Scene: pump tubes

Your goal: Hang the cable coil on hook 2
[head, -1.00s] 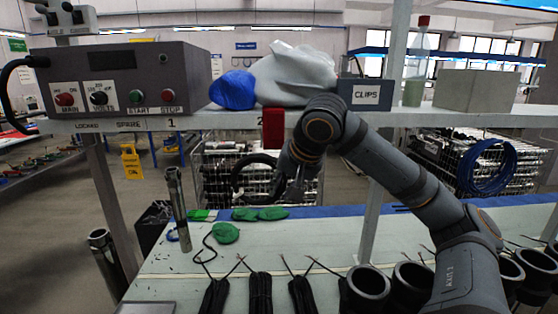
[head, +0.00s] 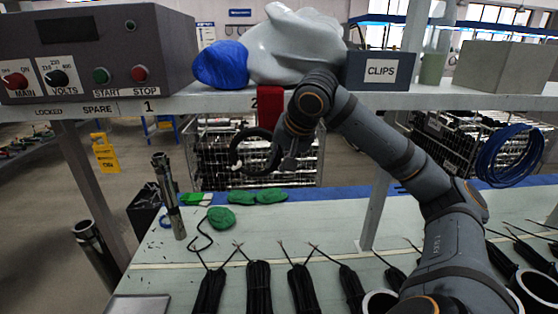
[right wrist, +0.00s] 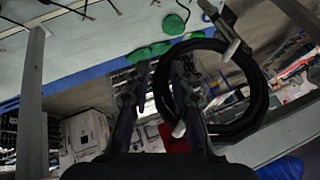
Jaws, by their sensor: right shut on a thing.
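My right gripper (head: 292,158) is shut on the black cable coil (head: 240,150) and holds it below the front of the shelf, near the label 2. The coil is a thick ring, seen partly edge-on in the head view. In the right wrist view the ring (right wrist: 258,95) passes by the fingers of the gripper (right wrist: 160,95). A red block (head: 268,103) is on the shelf edge beside the label 2 and partly hides it. I cannot make out hook 2 clearly, nor whether the coil touches it. My left gripper is out of view.
The shelf (head: 420,101) carries a control box (head: 95,60), blue and grey bags, a CLIPS box (head: 380,71) and a grey block (head: 505,67). A metal tube (head: 167,195) stands on the table. Black cable bundles lie along its front. A blue coil (head: 508,158) hangs at right.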

